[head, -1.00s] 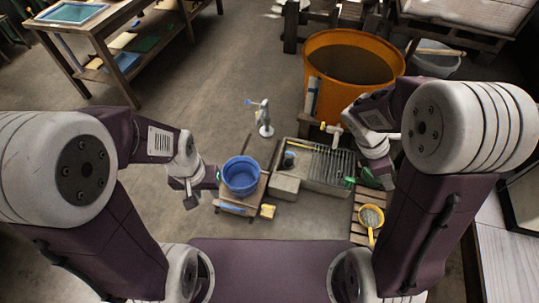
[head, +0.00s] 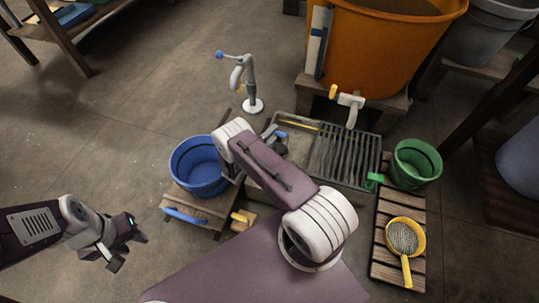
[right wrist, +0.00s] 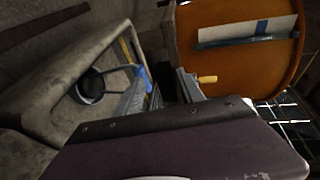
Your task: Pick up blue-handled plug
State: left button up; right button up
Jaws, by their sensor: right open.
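The blue-handled plug is a dark round disc (head: 280,149) in the grey stone basin (head: 258,187), with its blue handle (head: 282,134) showing above it. In the right wrist view the disc (right wrist: 90,88) lies on the basin floor and the blue handle (right wrist: 142,77) is close by the left finger. My right gripper (right wrist: 162,90) is open, low over the basin; the arm hides most of it in the head view (head: 268,132). I cannot tell if a finger touches the handle. My left gripper (head: 128,248) is open and empty at the lower left.
A blue bucket (head: 197,166) stands on a wooden stool left of the basin. A grate (head: 345,150) covers the basin's right part. A pump post (head: 251,85), an orange vat (head: 385,45) with a tap, a green bucket (head: 417,165) and a yellow strainer (head: 402,238) stand around.

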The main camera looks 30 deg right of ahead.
aim_at(279, 135)
pick_arm(q)
notch_tip(279, 135, down, 3)
jog(key=shift+r+b, duration=0.2)
jog(key=shift+b, duration=0.15)
pick_arm(e)
jog(key=f, duration=0.1)
jog(key=s+f, duration=0.1)
jog(key=f, duration=0.1)
jog(key=shift+f, duration=0.25)
jog(key=b+x, duration=0.2)
jog(key=x, duration=0.2)
jog(key=shift+b, duration=0.4)
jog(key=b+x, duration=0.5)
jog(key=shift+w+f, duration=0.1)
jog(key=shift+f, duration=0.05)
pick_arm(q)
notch_tip(279, 135, down, 8)
jog(key=shift+r, duration=0.2)
pick_arm(e)
grip_shut()
